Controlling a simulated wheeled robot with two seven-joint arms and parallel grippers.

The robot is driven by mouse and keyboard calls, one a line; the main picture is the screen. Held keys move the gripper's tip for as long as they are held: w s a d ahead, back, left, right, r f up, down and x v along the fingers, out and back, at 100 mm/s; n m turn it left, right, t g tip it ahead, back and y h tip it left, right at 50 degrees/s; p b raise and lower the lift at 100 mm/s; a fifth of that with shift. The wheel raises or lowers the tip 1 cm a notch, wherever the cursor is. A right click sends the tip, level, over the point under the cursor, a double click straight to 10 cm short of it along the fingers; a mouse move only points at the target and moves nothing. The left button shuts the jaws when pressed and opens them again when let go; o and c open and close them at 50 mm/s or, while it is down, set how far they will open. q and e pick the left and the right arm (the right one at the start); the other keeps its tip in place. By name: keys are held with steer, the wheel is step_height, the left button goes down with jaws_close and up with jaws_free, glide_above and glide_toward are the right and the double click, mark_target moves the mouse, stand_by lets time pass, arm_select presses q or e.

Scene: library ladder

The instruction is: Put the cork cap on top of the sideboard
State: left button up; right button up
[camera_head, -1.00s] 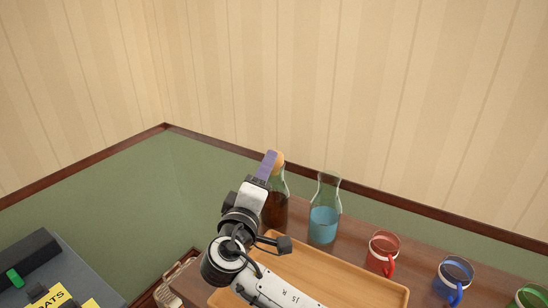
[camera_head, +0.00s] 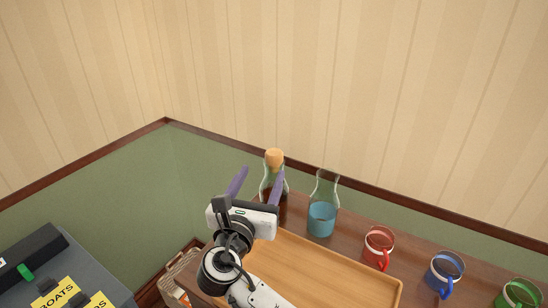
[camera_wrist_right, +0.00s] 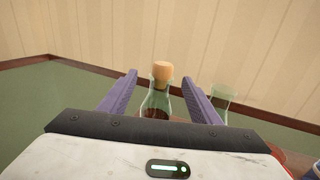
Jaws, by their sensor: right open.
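The cork cap (camera_head: 274,157) sits in the mouth of a glass carafe (camera_head: 267,187) holding dark brown liquid. The carafe stands at the back left of the brown wooden sideboard (camera_head: 352,231). My right gripper (camera_head: 257,178) is open and empty in front of the carafe, its purple fingers spread. In the right wrist view the cork (camera_wrist_right: 162,72) shows between the two fingers and a little beyond their tips, with nothing gripped. In the head view the gripper hides the lower part of the carafe. My left gripper is not in view.
A carafe of blue liquid (camera_head: 322,215) stands right of the corked one. A red mug (camera_head: 378,247), a blue mug (camera_head: 444,272) and a green mug (camera_head: 519,295) line the sideboard. A wooden tray (camera_head: 330,272) lies in front. A grey box with yellow labels (camera_head: 58,290) is at lower left.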

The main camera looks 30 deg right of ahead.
mark_target(272, 159)
steer(key=b+x, duration=0.2)
steer(key=x, duration=0.3)
steer(key=shift+f, duration=0.1)
steer(key=b+x, duration=0.4)
steer(key=shift+s+d+f, duration=0.15)
steer(key=shift+d+f, duration=0.05)
steer(key=shift+d, duration=0.15)
steer(key=shift+w+d+r, duration=0.1)
steer(key=shift+w+d, duration=0.1)
steer(key=shift+w, duration=0.05)
steer(key=shift+d+r, duration=0.1)
steer(key=shift+r, duration=0.05)
steer(key=c, duration=1.2)
